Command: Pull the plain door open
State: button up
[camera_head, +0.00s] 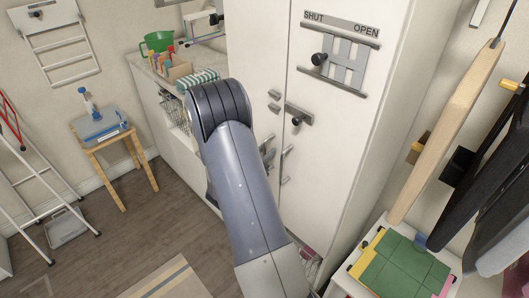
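A tall white cabinet has two doors side by side. The left one is the plain door (258,50), with no panel on its upper part. The right door (320,150) carries a grey slide panel (343,62) marked SHUT and OPEN, with a black knob towards the SHUT side. Below it a small latch with a dark knob (297,116) sits near the seam. Small grey fittings (274,101) and a slim upright handle (286,165) are by the seam. My arm covers the plain door's lower part. My gripper is mostly hidden behind it; only grey metal parts (268,152) show near the seam, and contact is unclear.
A counter (152,72) with a green bucket (158,41), bottles and a striped cloth stands left of the cabinet. A wooden stool (106,139) and a white rack (40,190) stand farther left. A small table (345,278) with folded cloths is at lower right.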

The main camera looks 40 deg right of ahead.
grip_shut()
dwell(0.4)
